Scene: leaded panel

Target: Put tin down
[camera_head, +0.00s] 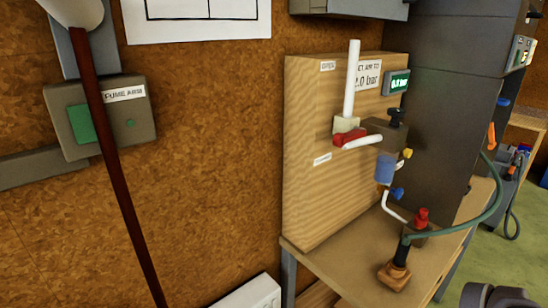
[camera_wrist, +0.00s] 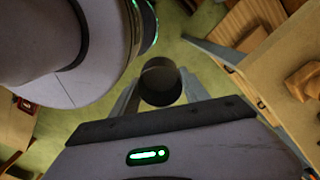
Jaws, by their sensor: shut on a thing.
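The tin (camera_wrist: 159,72) is a dark, round, open-topped can in the middle of the wrist view. My gripper (camera_wrist: 160,92) is shut on it, with a grey finger on each side. The tin's inside looks dark, and its contents cannot be made out. Green floor shows behind it, so it appears held in the air. I cannot make out the tin or my gripper in the head view.
In the head view, a wooden bench (camera_head: 325,262) carries an upright wooden board (camera_head: 305,190) with a valve, tubes and a gauge (camera_head: 396,82). A grey switch box (camera_head: 100,117) is on the cork wall. In the wrist view, wooden furniture (camera_wrist: 275,65) stands at right.

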